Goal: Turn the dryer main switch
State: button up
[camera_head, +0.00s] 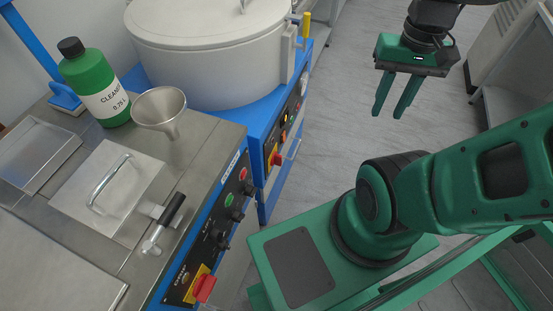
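Two machines have a red switch on a yellow plate. One switch (276,157) is on the blue front panel of the machine with the round white drum (205,60), which looks like the dryer. The other switch (203,288) is low on the dark panel of the nearer steel-topped machine (190,200). No legible label names the dryer, and the exact knob positions are too small to tell. My gripper (390,112) hangs at the upper right, over the floor, well right of both switches. Its two green fingers point down, parted and empty.
A green cleaner bottle (92,85), a metal funnel (160,110) and a handled lid (105,190) are on the steel top. A lever with a black grip (172,210) sticks up near its edge. Grey floor (340,110) is clear between the machines and my gripper. A cabinet (515,70) stands right.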

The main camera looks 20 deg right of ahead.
aim_at(276, 159)
jog(key=u, duration=0.05)
jog(key=k, duration=1.55)
jog(key=u, duration=0.5)
jog(key=i, duration=1)
jog(key=u, duration=0.05)
